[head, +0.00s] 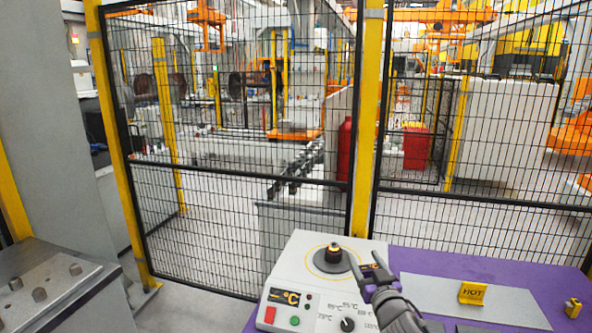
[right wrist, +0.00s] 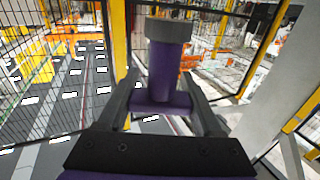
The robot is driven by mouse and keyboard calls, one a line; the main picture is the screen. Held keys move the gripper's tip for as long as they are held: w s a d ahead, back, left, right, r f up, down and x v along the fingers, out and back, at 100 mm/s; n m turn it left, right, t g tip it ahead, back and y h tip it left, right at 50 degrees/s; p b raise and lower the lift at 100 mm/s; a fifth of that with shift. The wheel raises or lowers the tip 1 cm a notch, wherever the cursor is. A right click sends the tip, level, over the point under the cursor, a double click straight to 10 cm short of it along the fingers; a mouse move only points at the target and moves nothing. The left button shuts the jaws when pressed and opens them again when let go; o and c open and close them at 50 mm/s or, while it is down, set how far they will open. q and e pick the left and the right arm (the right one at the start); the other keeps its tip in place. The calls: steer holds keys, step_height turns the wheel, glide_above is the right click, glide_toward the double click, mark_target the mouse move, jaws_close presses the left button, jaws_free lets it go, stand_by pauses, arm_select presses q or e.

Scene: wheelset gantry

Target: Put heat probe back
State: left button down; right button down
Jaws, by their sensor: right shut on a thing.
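My right gripper (head: 369,268) is beside the right edge of the round plate on the heater unit. In the right wrist view it is shut on a purple cylinder with a grey cap (right wrist: 165,70), which looks like the heat probe. In the head view only a little purple shows between the fingers, so the rest of the probe is hidden. The heater unit (head: 295,270) is pale, with a °C display, a dial, and red and green buttons. My left gripper is not in view.
A small yellow piece (head: 573,307) is at the right. A mesh fence (head: 240,190) with yellow posts rises behind the bench. A metal block with studs (head: 40,294) is at left.

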steer(key=s+f+n+y, duration=0.1)
steer(key=s+f, duration=0.3)
steer(key=f, duration=0.4)
steer(key=s+f+y, duration=0.2)
steer(key=s+f, duration=0.1)
steer(key=f, duration=0.6)
steer(key=shift+s+d+f+n+g, duration=0.15)
steer(key=shift+s+d+n+g, duration=0.15)
steer(key=shift+s+n+g, duration=0.1)
